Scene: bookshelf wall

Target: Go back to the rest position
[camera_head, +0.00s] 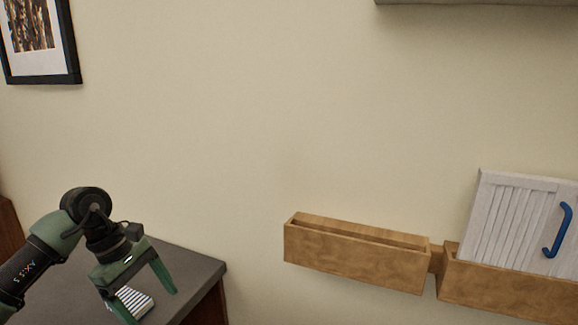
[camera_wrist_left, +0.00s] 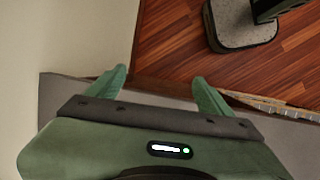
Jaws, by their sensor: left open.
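My left gripper (camera_head: 152,304) is at the lower left of the head view, above or beside the dark grey cabinet top (camera_head: 192,270). Its two green fingers are spread apart. In the left wrist view the gripper (camera_wrist_left: 161,78) is open with nothing between its fingers. A small white-and-blue striped object (camera_head: 137,301) shows behind the fingers in the head view; I cannot tell exactly how it rests. My right gripper is in neither view.
A wooden wall box (camera_head: 355,262) hangs at centre right, joined to another wooden box (camera_head: 510,298) holding a white slatted panel (camera_head: 508,215) with a blue handle (camera_head: 558,230). A framed picture (camera_head: 38,40) hangs upper left. Wooden floor (camera_wrist_left: 175,40) shows in the wrist view.

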